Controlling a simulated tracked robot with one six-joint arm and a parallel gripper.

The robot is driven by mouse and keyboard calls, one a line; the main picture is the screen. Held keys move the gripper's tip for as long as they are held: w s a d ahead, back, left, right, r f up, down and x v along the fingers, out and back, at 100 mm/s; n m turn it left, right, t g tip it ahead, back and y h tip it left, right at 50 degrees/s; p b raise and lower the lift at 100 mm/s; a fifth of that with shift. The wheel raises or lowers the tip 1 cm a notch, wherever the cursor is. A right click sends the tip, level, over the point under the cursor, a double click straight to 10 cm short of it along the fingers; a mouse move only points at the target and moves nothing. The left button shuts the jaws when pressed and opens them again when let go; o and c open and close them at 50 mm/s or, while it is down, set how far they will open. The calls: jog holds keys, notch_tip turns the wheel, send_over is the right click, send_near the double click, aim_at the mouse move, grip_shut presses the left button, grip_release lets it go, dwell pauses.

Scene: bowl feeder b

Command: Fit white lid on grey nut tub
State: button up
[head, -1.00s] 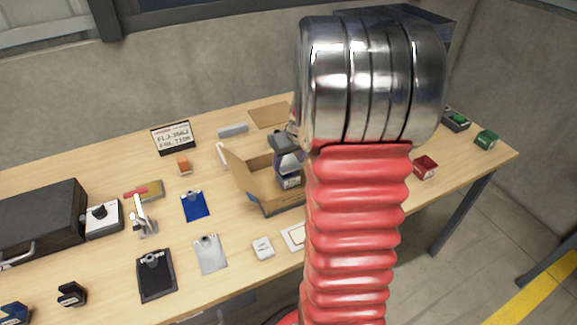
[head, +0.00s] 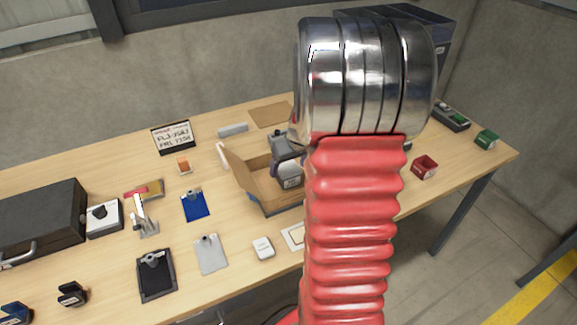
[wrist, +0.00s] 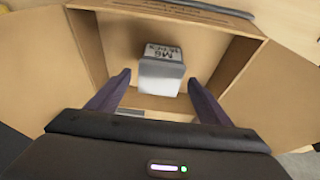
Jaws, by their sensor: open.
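In the head view the tub (head: 290,182) shows beside my arm, partly covered. My gripper (wrist: 158,84) is open above the box, pointing down into it. A small white piece (head: 263,248), possibly the white lid, lies on the table in front of the box.
The cardboard box (head: 254,190) has raised flaps around my gripper. A pale framed square (head: 293,237) is partly behind my arm. Clipboards (head: 155,274), a black case (head: 40,222) and a red bin (head: 424,167) stand around on the table (head: 110,170).

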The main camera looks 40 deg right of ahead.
jog(key=shift+r, duration=0.15)
jog(key=v, duration=1.1)
jog(key=shift+s+r, duration=0.25)
jog(key=shift+r, duration=0.1)
jog(key=shift+a, duration=0.15)
jog(key=s+a+r+n, duration=0.1)
jog(key=s+a, duration=0.3)
jog(key=a, duration=0.6)
jog(key=s+a+r+n+t, duration=0.1)
jog(key=s+a+r, duration=0.2)
jog(key=a, duration=0.7)
jog(key=s+a+r+n+y, duration=0.1)
jog(key=s+a, duration=0.4)
jog(key=a, duration=0.5)
jog(key=shift+a+r, duration=0.3)
jog(key=shift+r, duration=0.35)
